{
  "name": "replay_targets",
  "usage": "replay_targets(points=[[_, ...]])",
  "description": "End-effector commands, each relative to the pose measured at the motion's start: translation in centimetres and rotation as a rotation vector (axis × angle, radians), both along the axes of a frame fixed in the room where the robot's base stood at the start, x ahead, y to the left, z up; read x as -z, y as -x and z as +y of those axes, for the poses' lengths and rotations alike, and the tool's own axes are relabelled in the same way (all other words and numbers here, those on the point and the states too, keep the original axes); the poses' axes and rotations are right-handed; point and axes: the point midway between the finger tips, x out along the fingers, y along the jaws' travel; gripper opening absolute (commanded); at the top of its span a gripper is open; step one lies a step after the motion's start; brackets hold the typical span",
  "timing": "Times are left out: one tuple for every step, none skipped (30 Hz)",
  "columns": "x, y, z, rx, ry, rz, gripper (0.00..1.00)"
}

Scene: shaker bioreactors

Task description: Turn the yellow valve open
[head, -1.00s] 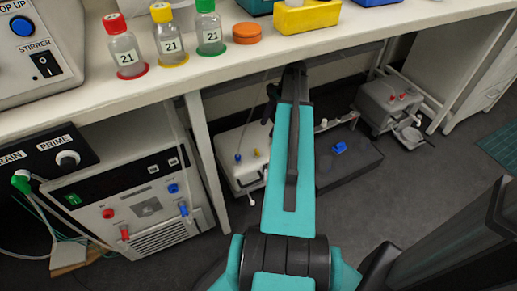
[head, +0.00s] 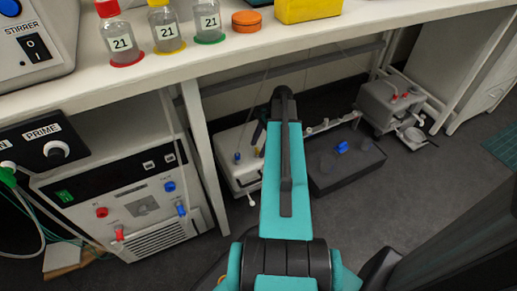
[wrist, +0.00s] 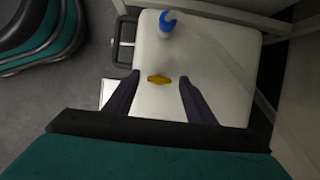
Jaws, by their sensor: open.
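The yellow valve (wrist: 159,79) is a small flat handle on top of a white box (wrist: 215,75). It lies roughly left to right in the wrist view. My gripper (wrist: 160,84) is open, with one dark finger on each side of the valve and a visible gap to each. I cannot tell how far above the box the fingertips are. In the head view the white box (head: 228,177) stands on the floor under the bench, and my arm covers part of it.
A blue valve (wrist: 167,18) stands on the same box. The bench (head: 190,75) overhangs the area, with a bench leg (head: 207,165) left of the box. A dark grey unit (head: 345,170) sits to the right. Open floor lies in front.

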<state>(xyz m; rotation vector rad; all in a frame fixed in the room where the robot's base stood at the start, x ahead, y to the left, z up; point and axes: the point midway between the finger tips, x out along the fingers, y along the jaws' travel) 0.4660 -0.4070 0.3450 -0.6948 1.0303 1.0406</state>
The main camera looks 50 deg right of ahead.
Motion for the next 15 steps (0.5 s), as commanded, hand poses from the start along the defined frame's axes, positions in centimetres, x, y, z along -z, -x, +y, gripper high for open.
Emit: replay_targets(points=[[0.35, -0.03, 0.13, 0.000, 0.000, 0.001, 0.50], [0.43, -0.05, 0.17, 0.000, 0.000, 0.000, 0.50], [0.51, -0.06, 0.20, 0.000, 0.000, 0.000, 0.50], [0.55, -0.07, 0.22, 0.000, 0.000, 0.000, 0.50], [0.56, -0.08, 0.22, 0.000, 0.000, 0.000, 0.50], [0.57, -0.08, 0.22, 0.000, 0.000, 0.000, 0.50], [0.56, -0.08, 0.22, 0.000, 0.000, 0.000, 0.50], [0.55, -0.09, 0.21, 0.000, 0.000, 0.000, 0.50], [0.54, -0.08, 0.20, 0.000, 0.000, 0.000, 0.50], [0.54, -0.07, 0.20, 0.000, 0.000, 0.000, 0.50], [0.53, -0.07, 0.20, 0.000, 0.000, 0.000, 0.50], [0.53, -0.07, 0.19, 0.000, 0.000, -0.001, 0.50], [0.53, -0.06, 0.18, 0.000, 0.000, -0.001, 0.47], [0.53, -0.06, 0.18, 0.000, 0.000, -0.001, 0.42], [0.53, -0.06, 0.18, 0.000, 0.000, -0.001, 0.35]])
